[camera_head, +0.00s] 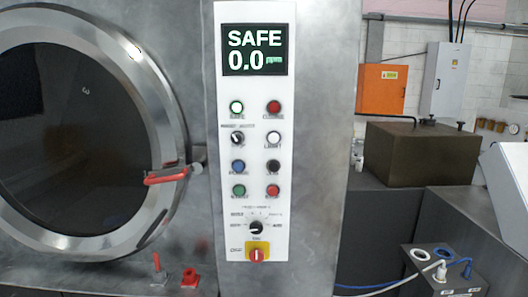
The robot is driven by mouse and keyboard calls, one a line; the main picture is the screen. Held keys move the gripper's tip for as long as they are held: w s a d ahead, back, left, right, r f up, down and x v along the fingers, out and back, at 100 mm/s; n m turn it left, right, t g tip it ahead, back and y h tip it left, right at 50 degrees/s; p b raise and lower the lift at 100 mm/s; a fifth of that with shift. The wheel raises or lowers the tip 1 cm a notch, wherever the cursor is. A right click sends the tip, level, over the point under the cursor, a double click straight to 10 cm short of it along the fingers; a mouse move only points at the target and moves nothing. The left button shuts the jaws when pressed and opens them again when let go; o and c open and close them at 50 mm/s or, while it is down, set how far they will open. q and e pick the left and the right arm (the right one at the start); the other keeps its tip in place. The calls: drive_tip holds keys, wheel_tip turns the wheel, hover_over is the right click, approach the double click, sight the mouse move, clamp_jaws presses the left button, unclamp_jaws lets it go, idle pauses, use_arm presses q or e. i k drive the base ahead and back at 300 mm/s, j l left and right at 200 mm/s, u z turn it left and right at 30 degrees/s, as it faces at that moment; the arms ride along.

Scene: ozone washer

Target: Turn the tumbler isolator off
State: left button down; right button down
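A red rotary switch on a yellow plate (257,252), which looks like the isolator, sits at the bottom of the white control panel (225,190). Its red handle looks roughly upright, but its exact position and the small label beside it are too small to read. The panel is on the steel front of the washer (330,150), right of the round door. Neither of my grippers is in view, and nothing covers the switch.
Above the switch are a black selector dial (256,228), several coloured buttons and a display (254,50) reading SAFE 0.0 ppm. The round door (75,140) has a red handle (167,176) sticking out. Red fittings (190,278) stand low at left. A grey socket box (445,272) with cables stands lower right.

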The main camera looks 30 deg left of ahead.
sight(256, 256)
drive_tip(key=u, duration=1.6)
